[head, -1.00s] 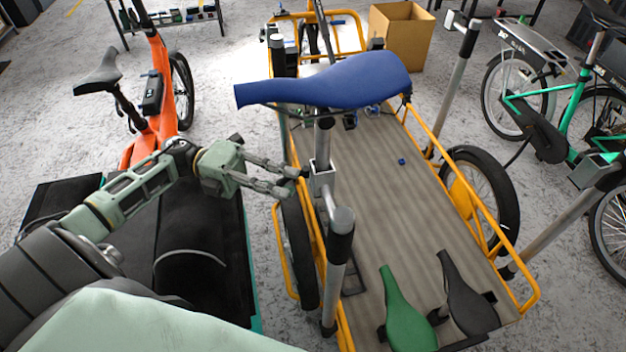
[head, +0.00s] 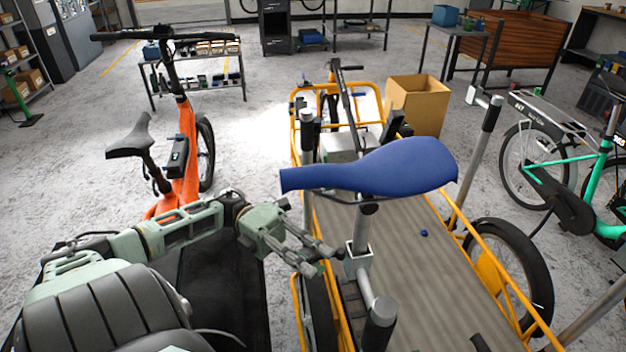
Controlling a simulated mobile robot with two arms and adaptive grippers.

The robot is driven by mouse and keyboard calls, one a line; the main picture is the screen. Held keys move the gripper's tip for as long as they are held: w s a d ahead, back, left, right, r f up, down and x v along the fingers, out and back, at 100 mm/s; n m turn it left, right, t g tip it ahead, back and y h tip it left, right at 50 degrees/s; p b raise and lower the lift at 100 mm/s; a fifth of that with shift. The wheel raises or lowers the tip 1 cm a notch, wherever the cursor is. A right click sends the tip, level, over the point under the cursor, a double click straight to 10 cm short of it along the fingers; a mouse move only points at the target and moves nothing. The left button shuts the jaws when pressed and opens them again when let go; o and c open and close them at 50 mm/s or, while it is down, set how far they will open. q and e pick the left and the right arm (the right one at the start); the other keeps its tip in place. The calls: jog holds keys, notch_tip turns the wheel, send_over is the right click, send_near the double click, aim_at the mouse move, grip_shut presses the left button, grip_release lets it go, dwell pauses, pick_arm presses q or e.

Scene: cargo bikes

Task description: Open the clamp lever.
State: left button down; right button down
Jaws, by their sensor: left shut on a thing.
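The blue saddle (head: 375,167) sits on an upright grey seat post (head: 362,228) in the middle of the head view. A silver clamp (head: 358,263) is around the post below the saddle. My left gripper (head: 330,261) reaches in from the left, with its fingertips at the left side of this clamp. It is shut on the clamp lever, which is mostly hidden by the fingers. How far the lever is swung cannot be told. My right gripper is not in view.
The post stands at the left side of a yellow-framed cargo bike with a wooden deck (head: 440,285). An orange bike (head: 186,160) stands left, a green bike (head: 560,175) right, a cardboard box (head: 418,106) behind.

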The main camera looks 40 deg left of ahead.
pick_arm(q)
jog(key=c, duration=1.8)
grip_release()
jog(key=shift+f, duration=0.2)
jog(key=shift+c, duration=0.2)
jog(key=shift+o, duration=0.2)
jog(key=shift+s+a+r, duration=0.1)
jog(key=s+a, duration=0.1)
jog(key=a, duration=1.1)
jog(key=shift+s, duration=0.15)
jog(key=shift+d, duration=0.1)
